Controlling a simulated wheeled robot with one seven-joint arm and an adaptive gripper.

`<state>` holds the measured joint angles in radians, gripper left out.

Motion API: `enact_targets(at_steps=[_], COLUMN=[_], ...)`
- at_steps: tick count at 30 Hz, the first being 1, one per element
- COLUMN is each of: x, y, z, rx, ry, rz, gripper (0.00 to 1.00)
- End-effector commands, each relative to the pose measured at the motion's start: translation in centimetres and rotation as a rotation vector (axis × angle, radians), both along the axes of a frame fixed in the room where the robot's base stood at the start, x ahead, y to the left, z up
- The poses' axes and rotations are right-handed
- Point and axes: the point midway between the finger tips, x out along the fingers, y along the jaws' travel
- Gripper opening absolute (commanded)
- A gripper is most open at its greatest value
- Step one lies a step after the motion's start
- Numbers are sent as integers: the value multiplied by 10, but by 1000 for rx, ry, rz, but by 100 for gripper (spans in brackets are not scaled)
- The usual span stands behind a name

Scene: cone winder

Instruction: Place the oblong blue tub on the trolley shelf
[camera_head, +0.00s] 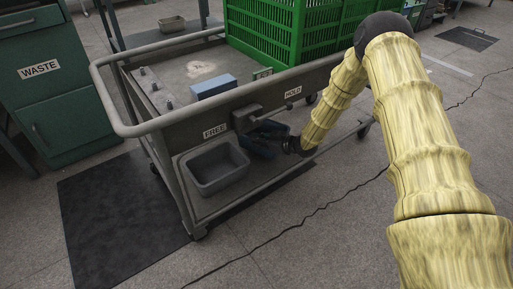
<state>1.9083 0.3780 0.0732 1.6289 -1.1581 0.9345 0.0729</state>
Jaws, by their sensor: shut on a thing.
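A dark blue tub (262,141) is at the trolley's near side, just right of a grey tub and below the HOLD label. My gripper (287,145) is small and dark at the end of my yellow-sleeved arm and is shut on the tub's right end. The fingertips are hard to make out. The trolley's lower shelf (207,208) lies under the grey tub. I cannot tell whether the blue tub touches that shelf.
The grey tub (215,168) stands on the lower shelf below the FREE label. A bracket (252,117) juts out above the blue tub. The trolley top holds a blue-grey block (213,87) and a green crate (290,30). A green WASTE cabinet (50,95) stands left.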

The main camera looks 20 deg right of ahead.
Motion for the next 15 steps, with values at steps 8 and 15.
enact_targets(at_steps=[8,15], x=[0,0], y=[0,0], z=[-26,-26], rx=[1,0], ry=[-1,0], rz=[0,0], gripper=[0,0])
